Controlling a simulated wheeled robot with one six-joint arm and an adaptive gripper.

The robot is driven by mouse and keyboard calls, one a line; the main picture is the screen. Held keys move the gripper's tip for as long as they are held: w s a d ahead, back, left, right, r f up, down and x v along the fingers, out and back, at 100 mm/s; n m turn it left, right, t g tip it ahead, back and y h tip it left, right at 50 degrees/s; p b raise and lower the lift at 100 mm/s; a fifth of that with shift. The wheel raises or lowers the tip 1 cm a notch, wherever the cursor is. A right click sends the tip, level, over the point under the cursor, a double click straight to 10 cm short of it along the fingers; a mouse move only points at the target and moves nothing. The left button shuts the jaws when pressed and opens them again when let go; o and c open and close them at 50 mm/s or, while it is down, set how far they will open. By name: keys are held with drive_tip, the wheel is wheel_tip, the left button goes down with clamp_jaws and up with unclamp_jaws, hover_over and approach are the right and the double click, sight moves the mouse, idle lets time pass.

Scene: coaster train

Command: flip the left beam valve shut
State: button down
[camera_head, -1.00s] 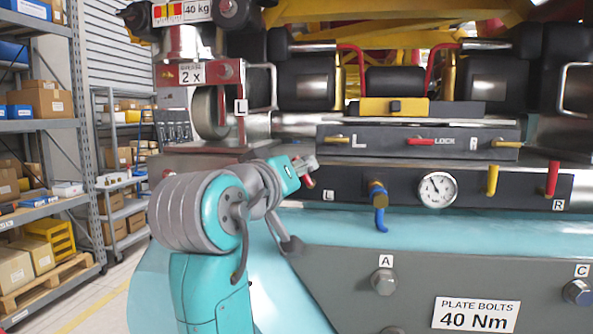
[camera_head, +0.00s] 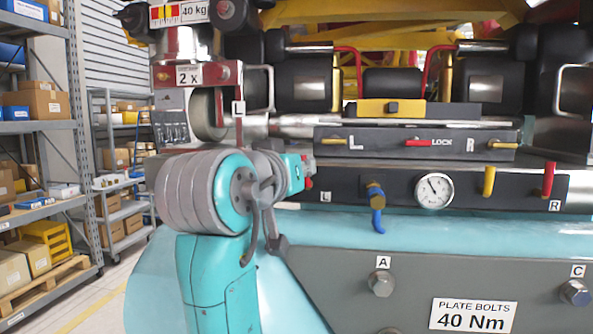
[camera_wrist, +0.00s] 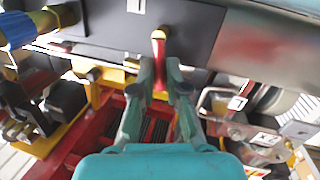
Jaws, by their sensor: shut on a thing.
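The left beam valve has a red handle (camera_wrist: 158,52) that shows in the wrist view, running down from a brass pivot on the dark beam (camera_wrist: 205,50). My gripper (camera_wrist: 160,88) has its two fingers closed around the lower part of this handle. In the head view my gripper (camera_head: 303,172) is at the beam's left end, beside the white L label (camera_head: 326,197). Only a small red piece of the handle (camera_head: 308,183) shows there. My arm and gripper hide the rest of the valve.
A blue-handled valve (camera_head: 378,218) hangs down right of the L label, beside a pressure gauge (camera_head: 434,190). A yellow handle (camera_head: 489,181) and a red handle (camera_head: 548,179) stand upright farther right. A grey plate with bolts (camera_head: 380,283) is below.

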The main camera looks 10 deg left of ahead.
drive_tip(key=shift+d+r+m, duration=0.1)
drive_tip(key=shift+d+m, duration=0.2)
drive_tip(key=shift+m, duration=0.6)
drive_tip(key=c, duration=1.2)
unclamp_jaws()
drive_tip(key=v, duration=1.2)
drive_tip(key=shift+d+r, duration=0.15)
drive_tip(key=shift+r, duration=0.05)
